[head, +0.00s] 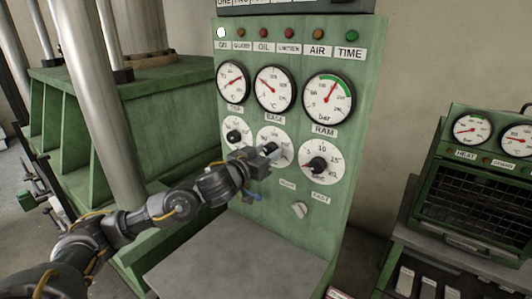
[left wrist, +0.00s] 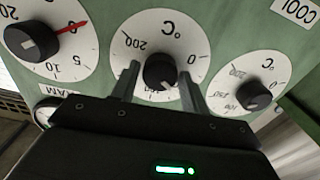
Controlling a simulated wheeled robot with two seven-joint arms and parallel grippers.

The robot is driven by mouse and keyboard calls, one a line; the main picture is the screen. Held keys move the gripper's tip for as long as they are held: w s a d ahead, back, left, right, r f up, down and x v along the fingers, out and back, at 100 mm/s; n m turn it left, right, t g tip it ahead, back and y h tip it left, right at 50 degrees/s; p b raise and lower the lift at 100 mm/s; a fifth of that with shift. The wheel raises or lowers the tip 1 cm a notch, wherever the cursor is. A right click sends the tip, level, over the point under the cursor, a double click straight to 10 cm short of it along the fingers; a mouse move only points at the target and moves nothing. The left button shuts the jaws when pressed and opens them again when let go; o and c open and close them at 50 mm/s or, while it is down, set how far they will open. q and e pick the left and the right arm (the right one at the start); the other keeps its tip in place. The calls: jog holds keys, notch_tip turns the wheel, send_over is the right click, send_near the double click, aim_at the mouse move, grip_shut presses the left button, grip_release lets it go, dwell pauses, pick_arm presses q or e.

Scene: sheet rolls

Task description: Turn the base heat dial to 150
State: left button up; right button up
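The base heat dial (head: 283,136) is the middle white dial on the green panel, under the gauge labelled BASE (head: 274,89). In the head view my left gripper (head: 270,151) covers much of it. In the left wrist view the dial face (left wrist: 172,28) appears turned over, with 200 at upper left and 0 at right. Its black knob (left wrist: 160,71) sits between the two fingers of my left gripper (left wrist: 161,84). The fingers are apart, with a gap visible on each side of the knob. I cannot read the knob's setting. My right gripper is not in view.
A neighbouring dial (head: 236,135) is on the left and the ram dial (head: 320,162) on the right, close to the gripper. A small switch (head: 299,209) is below. A grey ledge (head: 235,262) juts out under the panel. A green heater unit (head: 475,180) stands at right.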

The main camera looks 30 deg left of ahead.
pick_arm(q)
jog(key=c, duration=0.6)
jog(key=shift+m, duration=0.4)
jog(key=m+b, duration=0.1)
jog(key=m, duration=0.3)
jog(key=shift+m, duration=0.4)
jog(key=m+b, duration=0.2)
jog(key=m, duration=0.3)
jog(key=shift+f, duration=0.1)
jog(key=m+b, duration=0.1)
jog(key=m, duration=0.3)
jog(key=shift+b, duration=0.3)
jog(key=m+b, duration=0.2)
jog(key=m, duration=0.1)
jog(key=shift+m, duration=0.3)
jog(key=m+b, duration=0.2)
jog(key=m, duration=0.3)
jog(key=shift+b, duration=0.3)
jog(key=shift+d+m, duration=0.1)
jog(key=shift+m, duration=0.3)
